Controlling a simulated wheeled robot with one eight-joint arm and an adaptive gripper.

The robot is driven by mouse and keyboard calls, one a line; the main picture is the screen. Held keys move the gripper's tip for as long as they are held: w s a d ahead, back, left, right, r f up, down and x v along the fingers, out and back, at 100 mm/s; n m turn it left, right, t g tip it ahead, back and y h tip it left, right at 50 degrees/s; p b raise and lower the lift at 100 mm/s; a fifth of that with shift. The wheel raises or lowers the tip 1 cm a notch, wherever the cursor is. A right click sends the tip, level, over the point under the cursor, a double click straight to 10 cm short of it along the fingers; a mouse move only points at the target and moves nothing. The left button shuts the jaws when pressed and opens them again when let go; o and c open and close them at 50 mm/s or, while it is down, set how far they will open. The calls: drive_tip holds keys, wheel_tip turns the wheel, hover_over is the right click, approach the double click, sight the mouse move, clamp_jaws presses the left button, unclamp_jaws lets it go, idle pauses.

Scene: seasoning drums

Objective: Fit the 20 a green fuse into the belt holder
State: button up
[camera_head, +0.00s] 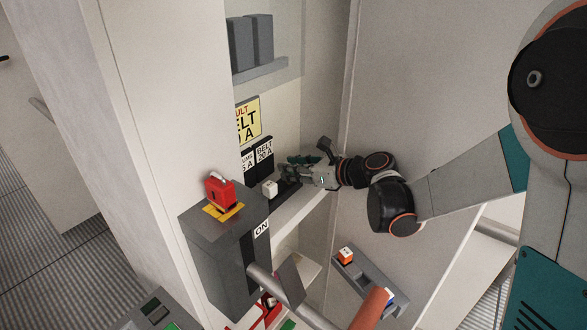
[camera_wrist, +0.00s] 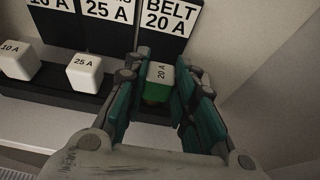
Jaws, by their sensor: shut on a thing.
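The 20 A green fuse (camera_wrist: 156,92) has a green body and a white top marked "20 A". In the wrist view it sits between the two fingers of my gripper (camera_wrist: 166,70), which is shut on it. The fuse is at the belt position, just in front of the BELT 20 A label (camera_wrist: 168,18). The black holder strip (camera_wrist: 62,92) runs below the labels and passes under the fuse. The fingers hide the fuse's lower end, so I cannot tell how deep it sits. In the head view my gripper (camera_head: 299,170) is beside the BELT 20 A label (camera_head: 264,150).
White fuses marked 25 A (camera_wrist: 86,73) and 10 A (camera_wrist: 17,60) stand left of my gripper. A grey switch box (camera_head: 222,240) with a red padlock (camera_head: 220,190) is at the front left. An orange fuse (camera_head: 345,256) sits on a lower rack. The cabinet wall is close on the right.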

sight(294, 183)
drive_tip(key=shift+f+b, duration=0.35)
drive_tip(key=shift+f, duration=0.1)
drive_tip(key=o, duration=1.1)
drive_tip(key=shift+o, duration=0.2)
drive_tip(key=shift+r, duration=0.1)
wheel_tip(294, 183, up, 10)
